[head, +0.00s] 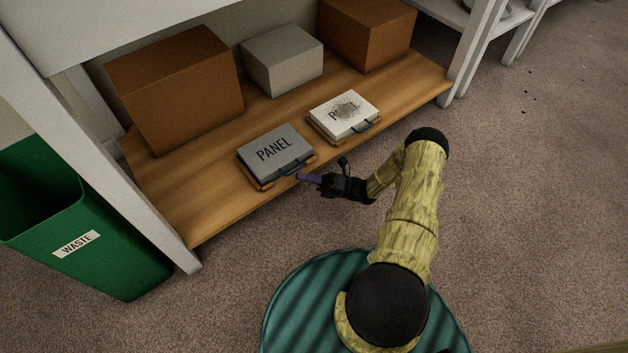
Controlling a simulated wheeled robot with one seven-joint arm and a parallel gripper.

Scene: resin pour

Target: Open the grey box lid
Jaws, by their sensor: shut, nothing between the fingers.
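The grey box lid (275,148), marked PANEL, lies closed and flat over a shallow box with a wooden-coloured base on the low wooden shelf. A dark handle (296,168) runs along its front edge. My gripper (304,178) is just in front of the lid, near the right end of the handle. It is shut, with nothing visible in it. Whether its fingertips touch the handle or stay apart, I cannot tell from this view.
A similar white box (343,112) with a smudged label sits to the right. Brown cartons (176,90) and a grey carton (282,62) stand behind on the wooden shelf (200,205). A white post (110,150) and a green waste bin (85,220) are at the left. Floor at right is mostly clear.

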